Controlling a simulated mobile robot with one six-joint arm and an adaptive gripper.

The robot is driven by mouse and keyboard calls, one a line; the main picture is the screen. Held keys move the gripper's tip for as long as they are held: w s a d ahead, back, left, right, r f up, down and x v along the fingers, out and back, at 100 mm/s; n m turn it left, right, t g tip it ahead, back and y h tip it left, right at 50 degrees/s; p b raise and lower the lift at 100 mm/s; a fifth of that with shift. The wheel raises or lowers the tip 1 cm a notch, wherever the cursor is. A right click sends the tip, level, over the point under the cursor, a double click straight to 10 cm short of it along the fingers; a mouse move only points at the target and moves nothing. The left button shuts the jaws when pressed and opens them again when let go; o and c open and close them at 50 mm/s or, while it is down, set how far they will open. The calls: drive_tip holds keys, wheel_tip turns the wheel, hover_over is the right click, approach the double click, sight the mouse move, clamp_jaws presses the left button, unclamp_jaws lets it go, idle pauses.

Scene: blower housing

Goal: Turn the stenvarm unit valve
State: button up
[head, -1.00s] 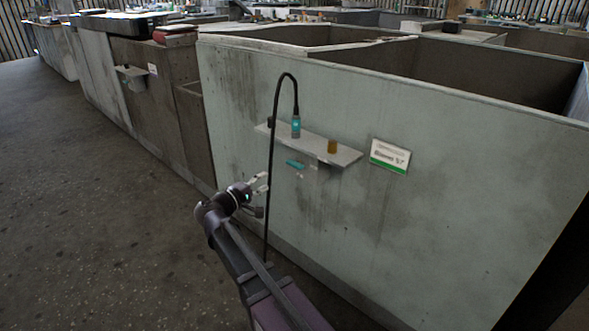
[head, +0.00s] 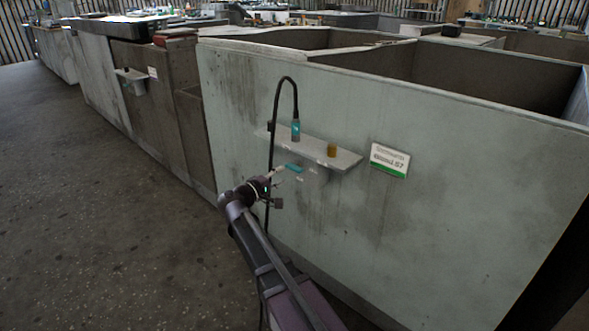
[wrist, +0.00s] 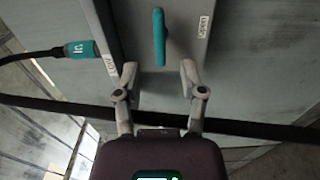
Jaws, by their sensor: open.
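The valve is a teal lever handle (head: 293,168) under the small shelf on the pale green wall panel. In the wrist view the teal handle (wrist: 159,36) stands lengthwise just beyond my fingertips, between a label at its left and one at its right. My gripper (wrist: 157,72) is open and empty, its two fingers apart on either side of the handle's line, with no visible contact. In the head view my gripper (head: 277,186) is just below and left of the handle. A sign (head: 390,160) with a green stripe is on the panel to the right.
A shelf (head: 345,160) juts out above the handle, bearing a teal-banded nozzle (head: 295,130) and an amber cylinder (head: 332,150). A black hose (head: 272,150) hangs close to my gripper and crosses the wrist view. Open floor (head: 100,220) lies at the left.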

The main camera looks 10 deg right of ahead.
sight(291, 169)
drive_tip(key=shift+x, duration=3.35)
clamp_jaws()
